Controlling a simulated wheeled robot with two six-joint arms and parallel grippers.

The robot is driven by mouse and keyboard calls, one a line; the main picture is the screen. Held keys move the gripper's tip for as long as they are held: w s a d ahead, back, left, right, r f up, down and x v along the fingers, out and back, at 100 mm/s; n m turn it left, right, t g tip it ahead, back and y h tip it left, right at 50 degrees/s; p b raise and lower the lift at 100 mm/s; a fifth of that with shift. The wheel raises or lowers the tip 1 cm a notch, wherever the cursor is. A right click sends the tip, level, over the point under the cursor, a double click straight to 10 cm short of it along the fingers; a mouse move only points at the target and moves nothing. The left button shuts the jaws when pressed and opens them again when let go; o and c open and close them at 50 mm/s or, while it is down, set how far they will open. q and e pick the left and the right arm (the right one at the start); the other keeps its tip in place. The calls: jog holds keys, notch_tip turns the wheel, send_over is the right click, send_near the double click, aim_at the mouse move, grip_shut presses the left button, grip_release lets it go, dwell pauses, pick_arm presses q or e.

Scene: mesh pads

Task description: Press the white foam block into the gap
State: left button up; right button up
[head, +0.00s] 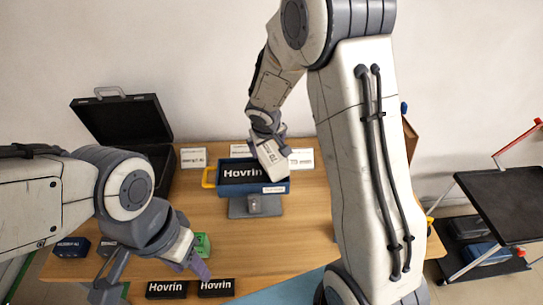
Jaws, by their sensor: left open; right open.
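A white block-shaped piece with dark print (272,160) shows at my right gripper (268,146), between its grey fingers; I cannot tell if it is the foam block or part of the hand. It is just above the right end of a black Hovrin box (241,174) in a blue tray (270,189) and covers part of that area. The gap cannot be made out. My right gripper is open, tilted downward. My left gripper (148,277) is open over the table's front left, apart from the tray; I see nothing held in it.
An open black case (122,118) stands at back left. White cards (193,158) stand along the back. Hovrin boxes (216,288), a green box (202,245) and a dark blue box (72,247) lie in front. A black cart (505,205) is at right. Bare wooden table (300,225) shows right of the tray.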

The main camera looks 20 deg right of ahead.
aim_at(270, 154)
jog(key=b+x, duration=0.1)
jog(key=x, duration=0.4)
jog(key=shift+d, duration=0.2)
jog(key=shift+x, duration=2.7)
jog(key=shift+f+b, duration=0.25)
jog(key=shift+b, duration=0.3)
jog(key=c, duration=1.2)
